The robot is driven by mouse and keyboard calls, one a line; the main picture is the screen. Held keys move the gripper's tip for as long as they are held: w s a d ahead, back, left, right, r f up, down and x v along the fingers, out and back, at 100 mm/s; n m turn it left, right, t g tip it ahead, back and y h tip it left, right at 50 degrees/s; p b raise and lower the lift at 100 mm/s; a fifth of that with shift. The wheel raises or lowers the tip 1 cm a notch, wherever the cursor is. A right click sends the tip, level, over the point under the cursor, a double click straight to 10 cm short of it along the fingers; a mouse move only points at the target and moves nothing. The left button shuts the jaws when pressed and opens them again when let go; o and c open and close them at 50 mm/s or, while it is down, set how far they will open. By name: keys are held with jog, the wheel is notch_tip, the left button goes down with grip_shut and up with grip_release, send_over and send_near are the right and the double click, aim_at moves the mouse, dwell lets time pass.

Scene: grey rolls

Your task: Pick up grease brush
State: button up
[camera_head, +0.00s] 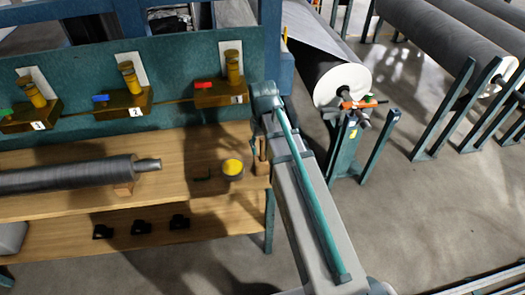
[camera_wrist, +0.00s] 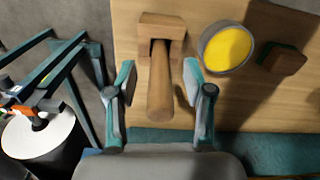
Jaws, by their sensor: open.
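The grease brush (camera_wrist: 161,85) has a round wooden handle pointing up toward the wrist camera and a wooden block at its base. It stands near the right end of the wooden bench, and part of it shows in the head view (camera_head: 262,150) beside my arm. My gripper (camera_wrist: 159,68) is open, with one teal-padded finger on each side of the handle. Gaps show between the handle and both fingers. In the head view my arm hides most of the gripper.
A round tin with yellow contents (camera_wrist: 228,47) sits close right of the brush, also seen in the head view (camera_head: 232,168). A grey roll (camera_head: 65,177) lies left on the bench (camera_head: 205,147). A teal panel (camera_head: 185,65) stands behind.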

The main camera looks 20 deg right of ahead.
jog(key=shift+f, duration=0.95)
jog(key=shift+c, duration=0.2)
grip_shut()
jog(key=shift+r, duration=0.2)
jog(key=shift+r+b, duration=0.95)
jog(key=shift+r, duration=3.85)
